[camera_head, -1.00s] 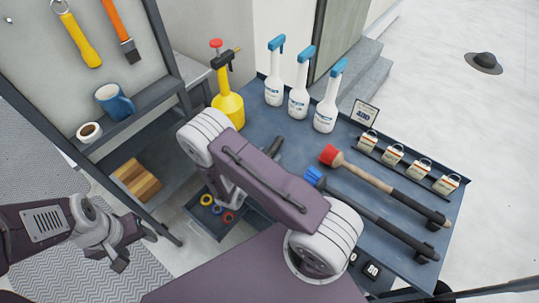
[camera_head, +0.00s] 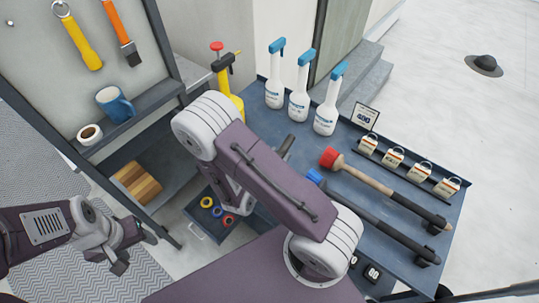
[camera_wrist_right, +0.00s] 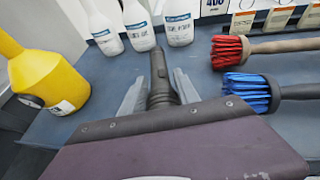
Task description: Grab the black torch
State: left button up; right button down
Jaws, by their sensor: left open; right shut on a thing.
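The black torch (camera_wrist_right: 158,72) is a dark cylinder pointing away from the wrist camera, between the two grey fingers of my right gripper (camera_wrist_right: 158,92). The gripper is shut on it, over the dark blue table. In the head view the torch's dark end (camera_head: 287,143) shows just right of my right arm, which hides most of the right gripper. Whether the torch touches the table I cannot tell. My left gripper (camera_head: 120,262) is open and empty at the lower left, away from the table.
White spray bottles (camera_head: 299,100) and a yellow sprayer (camera_head: 235,101) stand along the table's back. A red brush (camera_head: 330,157) and a blue brush (camera_head: 315,177) lie to the right.

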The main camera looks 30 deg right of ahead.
jog(key=s+d+r+p, duration=0.1)
jog(key=s+r+p, duration=0.3)
jog(key=p, duration=0.5)
jog(key=shift+s+d, duration=0.35)
jog(key=shift+s, duration=0.9)
